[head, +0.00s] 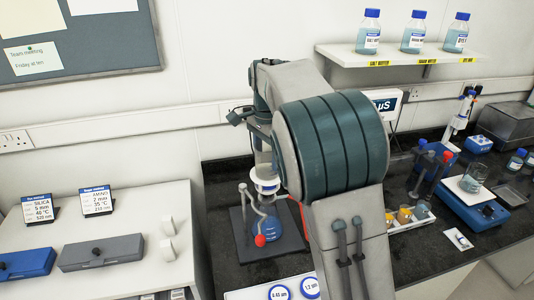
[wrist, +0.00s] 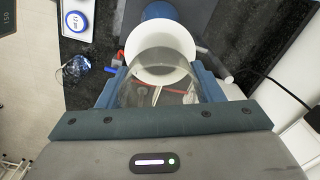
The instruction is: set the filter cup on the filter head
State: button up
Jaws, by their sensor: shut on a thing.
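The clear filter cup (wrist: 160,95) is between the fingers of my gripper (wrist: 161,88), which is shut on it in the wrist view. The white round filter head (wrist: 160,72) shows just beyond the cup and partly through it. In the head view the white filter head (head: 267,188) sits on top of a flask with blue contents (head: 265,230). My gripper is just above it there, mostly hidden behind my arm. The cup looks close over the head; I cannot tell whether they touch.
The flask stands on a dark grey base (head: 285,243) with a clamp and a red-tipped part beside it. Right of my arm are a tray of small vials (head: 405,215) and a blue balance (head: 475,210). A shelf with bottles (head: 412,50) hangs above.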

jog(key=shift+f, duration=0.1)
dwell(0.3)
jog(key=o, duration=1.6)
jog(key=shift+o, duration=0.2)
notch_tip(320, 180, up, 9)
jog(key=p, duration=0.3)
jog(key=shift+s, duration=0.1)
